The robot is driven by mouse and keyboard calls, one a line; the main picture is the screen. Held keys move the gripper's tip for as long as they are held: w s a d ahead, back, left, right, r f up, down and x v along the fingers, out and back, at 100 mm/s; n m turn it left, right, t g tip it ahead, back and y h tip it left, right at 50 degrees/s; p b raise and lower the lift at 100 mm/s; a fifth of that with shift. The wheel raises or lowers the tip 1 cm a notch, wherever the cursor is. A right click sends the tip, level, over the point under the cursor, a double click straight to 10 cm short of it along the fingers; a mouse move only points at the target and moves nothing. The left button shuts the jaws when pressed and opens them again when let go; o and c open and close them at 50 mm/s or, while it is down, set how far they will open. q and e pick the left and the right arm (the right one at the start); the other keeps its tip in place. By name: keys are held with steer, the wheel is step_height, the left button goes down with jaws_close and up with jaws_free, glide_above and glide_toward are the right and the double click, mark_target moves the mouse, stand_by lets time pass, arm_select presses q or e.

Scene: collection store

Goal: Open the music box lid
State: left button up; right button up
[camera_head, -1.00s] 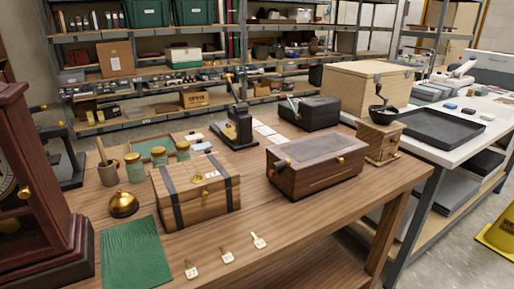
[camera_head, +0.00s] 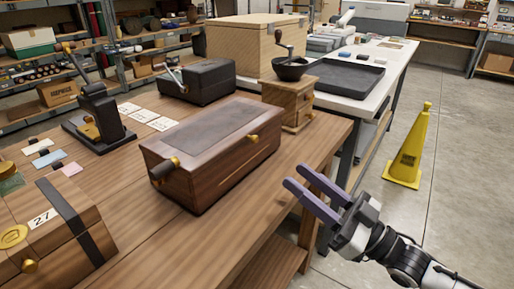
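The music box (camera_head: 212,154) is likely the dark wooden box with a grey panel on its lid, near the table's right end. Its lid looks shut. A brass knob (camera_head: 252,139) is on its front face, and a dark crank or handle with a brass end (camera_head: 164,168) is at its left end. My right gripper (camera_head: 302,196) has two purple fingers spread apart, with nothing between them. It is in front and to the right of the box, apart from it, beyond the table's front edge. My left gripper is not in view.
A strapped wooden chest (camera_head: 62,238) stands at the left on the wooden table. A coffee grinder (camera_head: 289,95) and a black crank machine (camera_head: 198,80) stand behind the box. A yellow cone (camera_head: 408,150) stands on open floor at the right.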

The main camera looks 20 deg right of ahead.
mark_target(257, 141)
steer(key=shift+y, duration=0.3)
steer(key=x, duration=0.9)
steer(key=shift+r, duration=0.4)
steer(key=shift+w+a+r, duration=0.1)
steer(key=shift+w+a, duration=0.25)
steer(key=shift+w, duration=0.05)
jaws_close()
